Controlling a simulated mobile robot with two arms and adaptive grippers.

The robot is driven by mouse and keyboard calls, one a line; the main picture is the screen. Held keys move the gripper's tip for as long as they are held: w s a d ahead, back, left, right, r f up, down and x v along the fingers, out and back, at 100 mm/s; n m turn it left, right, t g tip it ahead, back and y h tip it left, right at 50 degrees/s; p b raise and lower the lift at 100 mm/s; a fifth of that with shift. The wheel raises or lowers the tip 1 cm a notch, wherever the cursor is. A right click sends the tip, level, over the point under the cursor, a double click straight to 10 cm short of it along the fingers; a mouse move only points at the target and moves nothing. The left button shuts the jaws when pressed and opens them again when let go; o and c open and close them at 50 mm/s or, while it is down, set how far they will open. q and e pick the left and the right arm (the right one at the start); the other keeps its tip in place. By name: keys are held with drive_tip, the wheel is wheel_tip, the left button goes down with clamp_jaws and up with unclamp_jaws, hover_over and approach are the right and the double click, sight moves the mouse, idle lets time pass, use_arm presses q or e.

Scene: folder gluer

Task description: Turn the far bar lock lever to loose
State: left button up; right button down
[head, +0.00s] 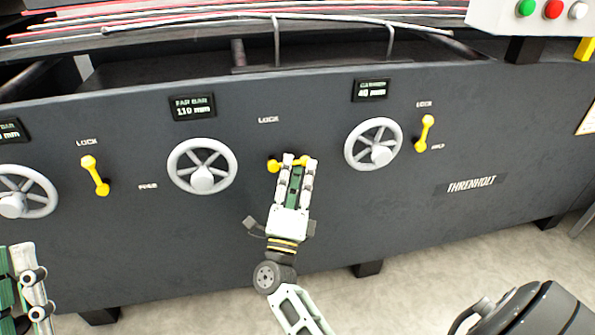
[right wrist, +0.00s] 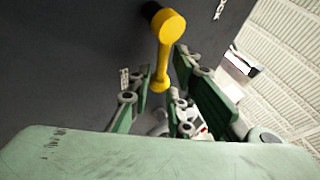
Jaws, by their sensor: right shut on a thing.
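The far bar lock lever (head: 273,166) is yellow and sits on the dark panel, right of the far bar handwheel (head: 202,167). It lies about level in the head view, below its LOCK label (head: 268,119). My right gripper (head: 297,163) is shut on the lever's right part, and its fingers hide some of it. In the right wrist view the yellow lever (right wrist: 168,32) runs between the two green fingers. My left gripper (head: 25,285) shows only partly at the lower left, away from the panel's levers; its jaw state is unclear.
The far bar display (head: 192,107) reads 110 mm. Another yellow lever (head: 95,175) is at the left, and one (head: 425,133) stands right of the right handwheel (head: 373,144). A control box (head: 540,15) with buttons overhangs the top right. The panel below the levers is flat.

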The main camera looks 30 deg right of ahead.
drive_tip(key=c, duration=1.8)
unclamp_jaws()
drive_tip(key=shift+a, duration=0.1)
drive_tip(key=v, duration=0.7)
drive_tip(key=shift+s+a+f, duration=0.1)
drive_tip(key=shift+s+a, duration=0.05)
